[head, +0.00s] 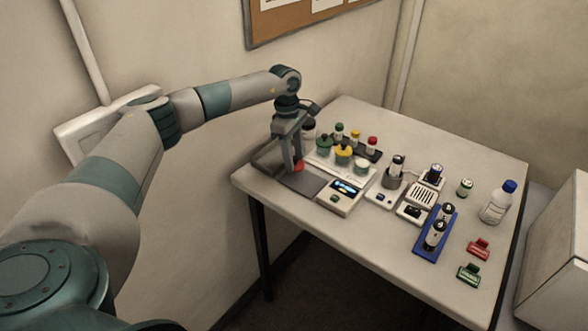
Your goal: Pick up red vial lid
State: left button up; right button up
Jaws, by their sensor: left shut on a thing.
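My left gripper (294,168) points down over the table's left end, above or at a dark grey pad. It is shut on a small red thing, which I take as the red vial lid (299,166); only part of it shows beside the fingertips. Whether the lid touches the surface below cannot be told. A vial with a red top (372,142) also stands in the dark rack behind, to the right of the gripper. My right gripper is not in view.
A balance-like device (344,192) with a lit display stands right of the gripper. Green- and yellow-lidded jars (343,152) stand close behind. A blue tray (427,240) holds dark-topped vials. A white bottle (498,203) and red and green clips (478,249) are at right. The table's front is clear.

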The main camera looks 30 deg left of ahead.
pick_arm(q)
jog(key=d+r+b, duration=0.2)
jog(key=d+r, duration=0.1)
jog(key=d, duration=0.2)
jog(key=s+d+r+b, duration=0.1)
jog(key=d+r+b, duration=0.1)
jog(key=d, duration=0.4)
jog(key=shift+s+d+r, duration=0.15)
jog(key=shift+d+r, duration=0.15)
jog(key=shift+r, duration=0.6)
jog(key=shift+r, duration=0.1)
